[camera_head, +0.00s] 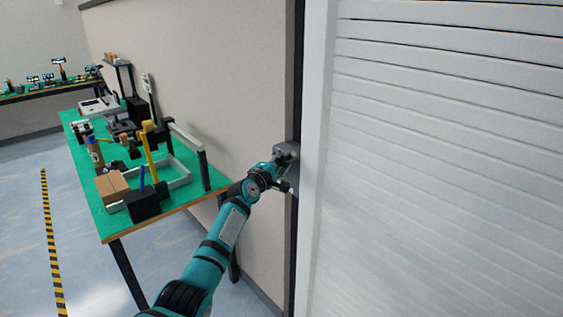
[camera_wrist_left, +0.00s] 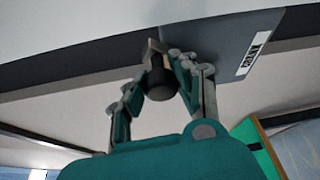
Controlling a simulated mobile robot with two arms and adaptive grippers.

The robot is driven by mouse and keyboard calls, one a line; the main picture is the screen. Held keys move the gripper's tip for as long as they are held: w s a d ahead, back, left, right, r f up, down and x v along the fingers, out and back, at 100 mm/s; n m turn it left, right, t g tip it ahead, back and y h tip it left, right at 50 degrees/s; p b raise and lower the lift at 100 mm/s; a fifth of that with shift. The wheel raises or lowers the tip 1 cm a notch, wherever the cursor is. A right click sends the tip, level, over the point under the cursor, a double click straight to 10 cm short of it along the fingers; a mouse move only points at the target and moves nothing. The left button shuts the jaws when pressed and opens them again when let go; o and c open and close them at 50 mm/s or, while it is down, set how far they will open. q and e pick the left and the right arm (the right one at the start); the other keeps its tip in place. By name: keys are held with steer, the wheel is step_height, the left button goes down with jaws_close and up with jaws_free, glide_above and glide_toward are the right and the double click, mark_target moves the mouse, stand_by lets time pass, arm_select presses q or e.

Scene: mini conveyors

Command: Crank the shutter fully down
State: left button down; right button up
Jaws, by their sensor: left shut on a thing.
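The shutter (camera_head: 440,180) is white and slatted and fills the right side of the head view. Its slats run down as far as the view shows; its bottom edge is out of view. A grey crank box (camera_head: 292,150) sits on the wall beside the shutter's frame. In the left wrist view the grey plate (camera_wrist_left: 225,60) bears a label reading CRANK. My left gripper (camera_wrist_left: 158,85) is shut on the dark crank knob (camera_wrist_left: 159,84), between its two fingers. In the head view my left gripper (camera_head: 283,172) is at the crank box and partly hides the crank. My right gripper is out of view.
A green-topped table (camera_head: 195,190) stands along the wall at the left, with a cardboard box (camera_head: 112,187), a black bin and tools on it. Another bench (camera_head: 45,88) is farther back. Yellow-black tape (camera_head: 52,245) marks the open floor.

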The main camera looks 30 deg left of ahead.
arm_select(q)
steer(key=shift+a+r, duration=0.15)
steer(key=c, duration=1)
jaws_free()
steer(key=shift+a, duration=0.1)
steer(key=shift+s, duration=0.1)
steer(key=shift+s+d, duration=0.2)
steer(key=shift+s, duration=0.05)
steer(key=s, duration=1.1)
steer(key=shift+s+a+r, duration=0.15)
steer(key=shift+s+a, duration=0.05)
